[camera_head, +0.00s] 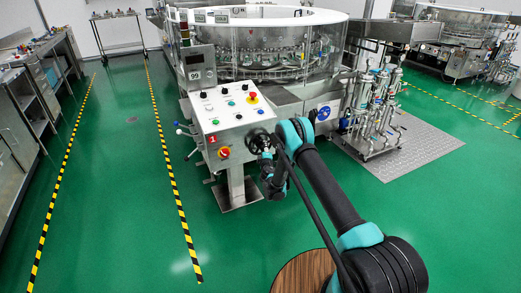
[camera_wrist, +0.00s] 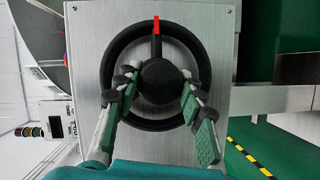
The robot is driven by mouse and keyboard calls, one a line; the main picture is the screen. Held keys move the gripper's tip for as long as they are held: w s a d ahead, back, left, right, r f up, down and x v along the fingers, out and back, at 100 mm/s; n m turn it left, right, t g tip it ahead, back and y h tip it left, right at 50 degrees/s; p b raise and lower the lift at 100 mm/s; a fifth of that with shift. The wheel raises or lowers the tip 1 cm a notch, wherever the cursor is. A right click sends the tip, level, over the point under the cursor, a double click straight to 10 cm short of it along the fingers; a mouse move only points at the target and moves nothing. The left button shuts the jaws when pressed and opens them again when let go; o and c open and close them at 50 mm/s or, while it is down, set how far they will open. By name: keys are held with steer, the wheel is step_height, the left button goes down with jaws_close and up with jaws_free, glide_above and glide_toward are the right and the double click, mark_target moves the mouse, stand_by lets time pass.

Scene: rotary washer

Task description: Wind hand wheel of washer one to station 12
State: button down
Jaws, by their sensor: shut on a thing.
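The black hand wheel (camera_head: 257,138) sits on the side of the sloped console of washer one, which bears a red "1" label. In the wrist view the hand wheel (camera_wrist: 107,67) is a ring with a round hub (camera_wrist: 163,80) and a red mark (camera_wrist: 156,26) at the top of the picture. My gripper (camera_wrist: 160,84) has its two fingers on either side of the hub, shut on the wheel. In the head view my gripper (camera_head: 265,160) is at the wheel, partly hidden by my arm.
The console (camera_head: 222,112) carries buttons, a red emergency knob (camera_head: 252,97) and a small display (camera_head: 195,66), which seems to read 99. The glass-walled washer (camera_head: 270,45) stands behind. A pipe stand (camera_head: 375,110) is to the right. Green floor is clear to the left.

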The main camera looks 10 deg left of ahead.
steer(key=shift+n, duration=0.3)
stand_by(0.4)
steer(key=c, duration=0.9)
jaws_free()
steer(key=shift+r, duration=0.1)
